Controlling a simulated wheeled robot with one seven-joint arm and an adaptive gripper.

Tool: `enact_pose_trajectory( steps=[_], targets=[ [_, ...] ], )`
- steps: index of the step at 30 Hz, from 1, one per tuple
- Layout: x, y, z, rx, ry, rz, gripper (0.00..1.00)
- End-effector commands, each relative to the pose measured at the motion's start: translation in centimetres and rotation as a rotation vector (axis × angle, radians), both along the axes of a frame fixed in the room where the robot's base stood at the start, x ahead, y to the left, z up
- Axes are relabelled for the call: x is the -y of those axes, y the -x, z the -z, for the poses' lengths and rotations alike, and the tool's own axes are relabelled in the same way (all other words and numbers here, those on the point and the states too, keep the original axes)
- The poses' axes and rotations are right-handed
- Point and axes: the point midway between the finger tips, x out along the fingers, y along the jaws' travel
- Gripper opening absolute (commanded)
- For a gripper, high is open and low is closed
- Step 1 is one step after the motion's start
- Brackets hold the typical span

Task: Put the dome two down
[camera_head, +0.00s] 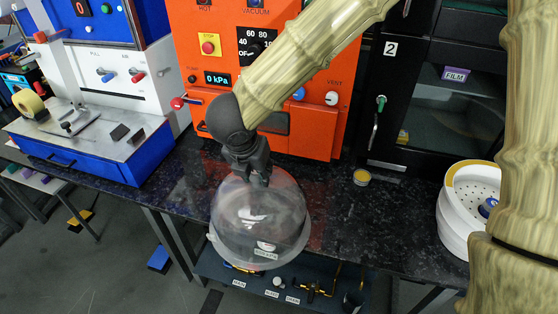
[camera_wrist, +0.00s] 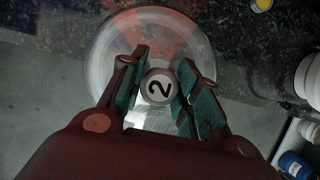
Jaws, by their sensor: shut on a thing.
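The clear dome (camera_head: 258,222) hangs upright from my gripper (camera_head: 255,180) in front of the orange machine. It overlaps the counter's front edge in the picture; its height above the counter is hard to tell. In the wrist view, the dome's round rim (camera_wrist: 97,65) spreads beyond my fingers. Its round knob (camera_wrist: 158,88), marked "2", sits between the two fingers of my gripper (camera_wrist: 165,75), which is shut on it. In the head view the knob is hidden by the fingers.
The dark speckled counter (camera_head: 390,225) has free room right of the dome. A small yellow-topped tin (camera_head: 362,177) stands there. A white round vessel (camera_head: 455,215) is at the right. The orange vacuum oven (camera_head: 215,95) and black cabinet (camera_head: 455,100) stand behind. A lower shelf (camera_head: 215,265) holds several small items.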

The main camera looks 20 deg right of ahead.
Motion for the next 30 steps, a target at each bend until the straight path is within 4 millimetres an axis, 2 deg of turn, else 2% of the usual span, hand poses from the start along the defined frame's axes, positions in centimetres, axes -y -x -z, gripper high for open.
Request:
enact_pose_trajectory(
  steps=[15, 30],
  targets=[
    [6.8, -7.0, 0.6, -0.001, -0.001, 0.006, 0.00],
    [8.8, -9.1, 1.2, -0.001, 0.000, 0.004, 0.00]
  ],
)
